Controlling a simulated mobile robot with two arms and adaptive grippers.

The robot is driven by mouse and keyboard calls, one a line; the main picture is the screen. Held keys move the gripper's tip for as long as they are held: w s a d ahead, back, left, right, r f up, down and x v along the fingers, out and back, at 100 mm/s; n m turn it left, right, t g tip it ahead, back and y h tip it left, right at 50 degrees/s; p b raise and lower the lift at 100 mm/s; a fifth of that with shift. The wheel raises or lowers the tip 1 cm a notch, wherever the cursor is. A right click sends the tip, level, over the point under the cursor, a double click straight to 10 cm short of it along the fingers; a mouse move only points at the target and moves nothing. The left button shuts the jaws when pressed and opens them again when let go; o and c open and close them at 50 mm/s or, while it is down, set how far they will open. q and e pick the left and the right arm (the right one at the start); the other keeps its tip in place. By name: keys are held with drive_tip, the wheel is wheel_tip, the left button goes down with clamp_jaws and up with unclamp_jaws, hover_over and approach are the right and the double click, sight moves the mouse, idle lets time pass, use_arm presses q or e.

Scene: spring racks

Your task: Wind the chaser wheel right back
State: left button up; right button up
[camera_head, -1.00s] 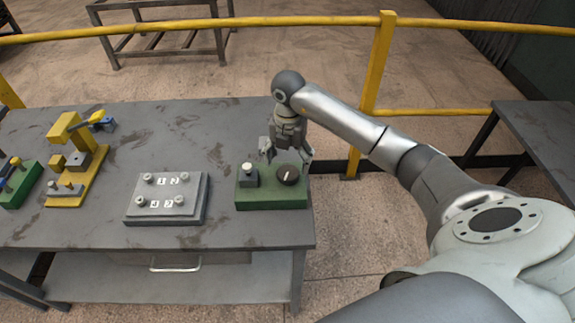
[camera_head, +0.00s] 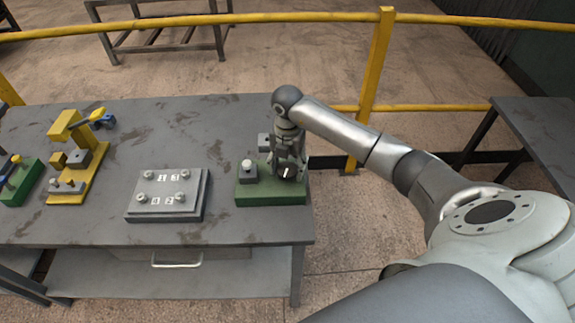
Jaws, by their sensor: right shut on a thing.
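The green block (camera_head: 262,197) sits at the right end of the grey workbench. The dark round wheel (camera_head: 286,173) is on top of its right side, with a pale mark on it, and is now mostly hidden by my right gripper. My right gripper (camera_head: 288,166) points down over the wheel with its fingers around it, shut on it. A small grey box with a white knob (camera_head: 247,166) stands on the block's left side, apart from the fingers. My left gripper is not in view.
A grey plate with numbered studs (camera_head: 168,192) lies left of the green block. A yellow fixture (camera_head: 75,170) and another green block (camera_head: 22,184) stand farther left. A yellow railing (camera_head: 330,20) runs behind the bench. The bench between them is clear.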

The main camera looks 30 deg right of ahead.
drive_tip(key=n+b, duration=0.3)
drive_tip(key=n, duration=0.1)
drive_tip(key=shift+f+b, duration=0.15)
drive_tip(key=shift+b, duration=0.2)
drive_tip(key=n+b, duration=0.4)
drive_tip(key=n, duration=0.2)
drive_tip(key=shift+w+n+b, duration=0.1)
drive_tip(key=shift+n+b, duration=0.2)
drive_tip(key=shift+b, duration=0.05)
drive_tip(key=n+b, duration=0.3)
drive_tip(key=n, duration=0.2)
drive_tip(key=shift+b, duration=0.3)
drive_tip(key=shift+a+r+n+b, duration=0.15)
drive_tip(key=shift+n+b, duration=1)
drive_tip(key=shift+n, duration=1.35)
drive_tip(key=shift+r, duration=0.1)
drive_tip(key=o, duration=1)
